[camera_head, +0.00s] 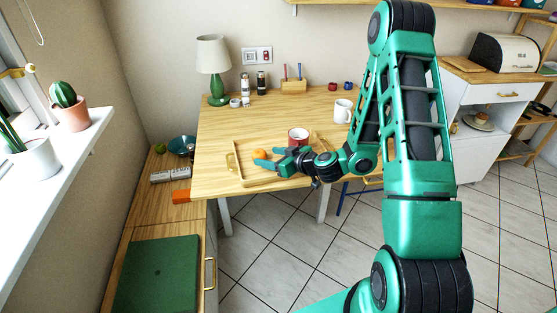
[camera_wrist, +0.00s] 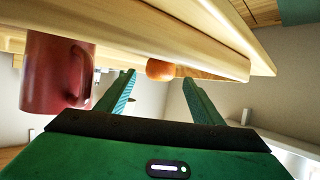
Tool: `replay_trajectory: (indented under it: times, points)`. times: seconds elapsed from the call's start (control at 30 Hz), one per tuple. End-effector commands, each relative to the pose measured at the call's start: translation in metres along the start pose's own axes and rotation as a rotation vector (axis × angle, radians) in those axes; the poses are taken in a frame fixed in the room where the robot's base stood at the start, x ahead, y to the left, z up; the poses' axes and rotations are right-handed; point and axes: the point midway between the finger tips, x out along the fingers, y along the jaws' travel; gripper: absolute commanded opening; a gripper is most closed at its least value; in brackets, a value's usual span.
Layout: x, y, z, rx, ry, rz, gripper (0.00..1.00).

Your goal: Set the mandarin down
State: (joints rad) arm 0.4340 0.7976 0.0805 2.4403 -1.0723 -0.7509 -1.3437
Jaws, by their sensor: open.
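The mandarin (camera_head: 259,154) is a small orange ball on the wooden tray (camera_head: 240,178), toward its left end. My gripper (camera_head: 268,157) is low over the tray with its fingers apart. In the wrist view, which looks upside down, the mandarin (camera_wrist: 160,69) shows just beyond the open fingers (camera_wrist: 159,84), in line with the gap between them. I see no finger closed on it. Whether a fingertip touches it is unclear.
A red mug (camera_head: 298,135) stands close behind my gripper; it also shows in the wrist view (camera_wrist: 58,72). A white mug (camera_head: 343,111) is farther right on the table. A green lamp (camera_head: 217,88), dark-topped shakers (camera_head: 261,82) and a wooden holder (camera_head: 294,87) stand at the back.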

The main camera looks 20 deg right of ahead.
Motion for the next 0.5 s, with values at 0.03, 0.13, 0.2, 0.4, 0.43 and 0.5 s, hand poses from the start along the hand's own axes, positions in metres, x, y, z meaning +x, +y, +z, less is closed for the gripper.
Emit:
replay_trajectory:
  times: [0.03,0.13,0.2,0.4,0.43,0.5]
  points:
    - [-0.012,0.001,0.001,0.004,-0.002,0.003,0.61]
    - [-0.030,0.001,0.001,0.004,-0.002,0.002,0.61]
    - [-0.040,0.001,0.000,0.003,-0.001,0.001,0.61]
    - [-0.059,0.001,0.000,0.002,0.000,0.000,0.61]
    - [-0.060,0.001,0.000,0.001,0.000,0.000,0.61]
    - [-0.062,0.000,0.000,0.001,0.000,0.000,0.61]
